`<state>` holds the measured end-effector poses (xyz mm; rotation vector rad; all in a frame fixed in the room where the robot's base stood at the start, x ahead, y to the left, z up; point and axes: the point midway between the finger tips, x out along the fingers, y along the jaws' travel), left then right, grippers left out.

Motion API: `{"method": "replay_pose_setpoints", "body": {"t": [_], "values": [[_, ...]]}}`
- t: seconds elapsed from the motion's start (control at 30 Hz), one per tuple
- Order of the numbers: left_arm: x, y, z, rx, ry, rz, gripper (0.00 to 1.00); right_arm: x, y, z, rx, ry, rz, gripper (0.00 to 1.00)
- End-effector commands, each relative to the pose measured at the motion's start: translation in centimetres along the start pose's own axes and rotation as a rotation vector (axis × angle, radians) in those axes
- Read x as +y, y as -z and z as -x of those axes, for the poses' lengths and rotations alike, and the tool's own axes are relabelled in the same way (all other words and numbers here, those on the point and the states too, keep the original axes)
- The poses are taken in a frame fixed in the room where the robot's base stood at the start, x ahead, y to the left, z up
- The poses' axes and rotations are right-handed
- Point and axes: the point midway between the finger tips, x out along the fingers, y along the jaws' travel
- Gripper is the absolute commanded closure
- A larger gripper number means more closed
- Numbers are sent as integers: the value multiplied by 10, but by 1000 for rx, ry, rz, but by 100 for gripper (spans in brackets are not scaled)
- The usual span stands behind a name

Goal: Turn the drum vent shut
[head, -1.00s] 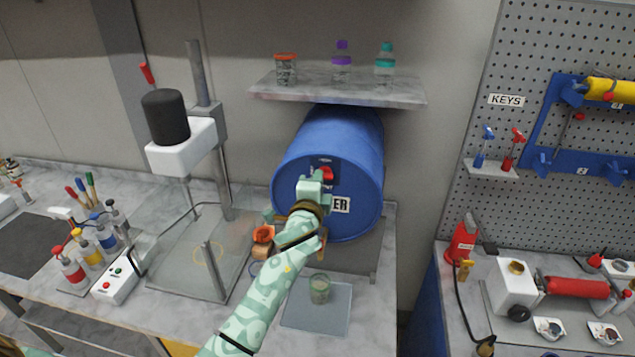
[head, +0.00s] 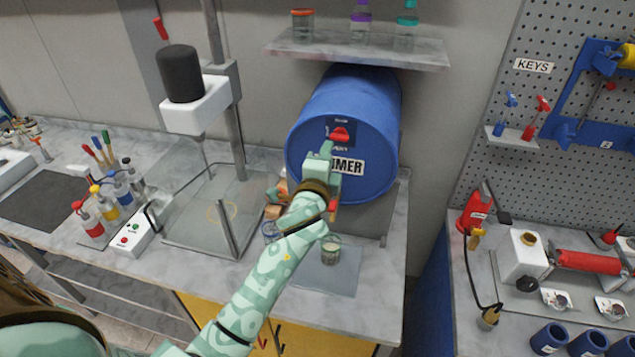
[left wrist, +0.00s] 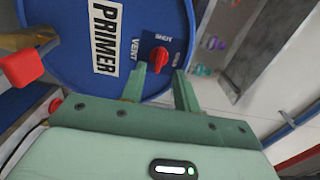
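A blue drum (head: 345,100) lies on its side with its round end facing me and a PRIMER label on it. Its red vent knob (head: 341,134) sits on a dark plate marked VENT. The left wrist view shows the knob (left wrist: 158,58) with small words around it, one reading SHUT; I cannot tell which word it points to. My left gripper (head: 327,150) is just in front of the drum end, below and left of the knob. In the left wrist view its fingers (left wrist: 158,78) are apart and empty, with the knob beyond their tips. My right gripper is not in view.
A shelf (head: 360,50) with jars and bottles hangs above the drum. A glass jar (head: 331,250) stands on a mat below my left arm. A stand with a dark motor (head: 180,75) is to the left. A second bench and pegboard are to the right.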

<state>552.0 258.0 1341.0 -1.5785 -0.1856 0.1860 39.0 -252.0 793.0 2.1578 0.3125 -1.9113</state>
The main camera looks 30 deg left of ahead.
Motion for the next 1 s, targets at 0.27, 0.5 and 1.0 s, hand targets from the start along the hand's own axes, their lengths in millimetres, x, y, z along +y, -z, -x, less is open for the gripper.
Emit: {"method": "replay_pose_setpoints", "body": {"t": [0.27, 0.5, 1.0], "values": [[3, 0, 72, 1, -2, 2, 69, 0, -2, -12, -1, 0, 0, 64], [1, 0, 100, 0, -1, 0, 69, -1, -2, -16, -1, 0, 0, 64], [1, 0, 102, 0, 0, 1, 69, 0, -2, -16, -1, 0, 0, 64]]}}
